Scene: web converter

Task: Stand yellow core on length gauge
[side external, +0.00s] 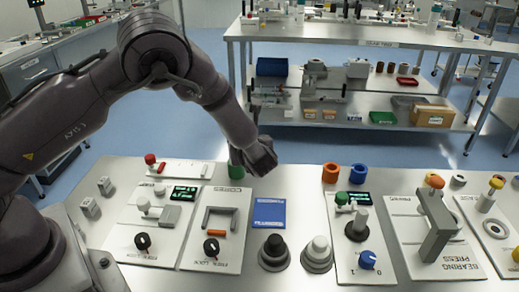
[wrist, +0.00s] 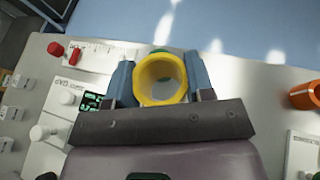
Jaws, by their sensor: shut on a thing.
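The yellow core (wrist: 143,86) is a hollow ring held between the two blue-grey fingers of my gripper (wrist: 161,76) in the wrist view. I look into its open end. In the side view my gripper (side external: 258,160) is over the bench's back edge area, near a green core (side external: 236,171), and it hides the yellow core. A long pale plate with ruler-like marks and a red knob (side external: 185,169), perhaps the length gauge, lies left of my gripper; it also shows in the wrist view (wrist: 105,52). Whether the core touches anything below cannot be told.
An orange core (side external: 331,173) and a blue core (side external: 358,173) stand to the right. Near my gripper are a panel with a grey bracket (side external: 219,213), a blue pad (side external: 270,213) and a black knob (side external: 273,252). The bearing press (side external: 437,225) stands farther right.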

